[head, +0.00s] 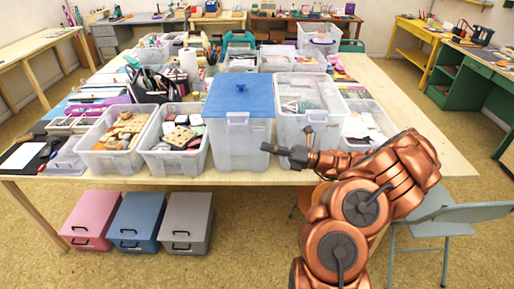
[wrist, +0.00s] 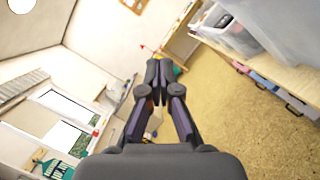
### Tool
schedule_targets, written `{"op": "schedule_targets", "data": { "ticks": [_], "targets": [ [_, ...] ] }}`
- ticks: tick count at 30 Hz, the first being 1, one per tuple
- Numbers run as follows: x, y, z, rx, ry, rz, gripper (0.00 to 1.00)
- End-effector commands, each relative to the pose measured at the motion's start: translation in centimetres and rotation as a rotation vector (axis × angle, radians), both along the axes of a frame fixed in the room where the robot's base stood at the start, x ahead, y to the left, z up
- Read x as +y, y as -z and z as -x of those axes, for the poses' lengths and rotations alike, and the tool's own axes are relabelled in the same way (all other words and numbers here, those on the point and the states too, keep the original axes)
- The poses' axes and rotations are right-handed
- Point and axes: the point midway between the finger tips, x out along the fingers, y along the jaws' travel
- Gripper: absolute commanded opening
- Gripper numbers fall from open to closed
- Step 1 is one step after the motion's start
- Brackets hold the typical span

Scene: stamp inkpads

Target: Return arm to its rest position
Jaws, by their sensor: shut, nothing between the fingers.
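My copper-coloured arm reaches in from the lower right of the head view and bends to the left. My gripper (head: 272,149) points left in front of the blue-lidded clear bin, at the front edge of the table. It is shut and empty. In the wrist view the fingers (wrist: 157,68) meet at their tips with nothing between them. The wrist view is tilted, with the floor and table to the right. The head view does not show whether the fingertips touch the bin.
The long wooden table (head: 455,165) holds several clear bins, among them the blue-lidded bin (head: 239,128) and one with wooden blocks (head: 112,160). Pink (head: 93,217), blue (head: 138,218) and grey (head: 186,218) boxes stand under it. A grey folding chair (head: 450,214) stands right of my arm.

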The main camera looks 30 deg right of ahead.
Motion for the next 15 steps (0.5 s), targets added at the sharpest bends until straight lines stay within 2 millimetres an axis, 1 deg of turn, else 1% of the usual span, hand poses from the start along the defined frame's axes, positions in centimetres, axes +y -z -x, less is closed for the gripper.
{"op": "schedule_targets", "data": {
  "ticks": [1,4,15],
  "targets": [
    [-0.42,0.16,0.37,0.000,0.002,0.001,0.00],
    [-0.82,0.12,0.79,0.000,0.003,0.001,0.00],
    [-1.02,0.05,1.01,0.000,0.002,-0.001,0.00]
  ]
}}
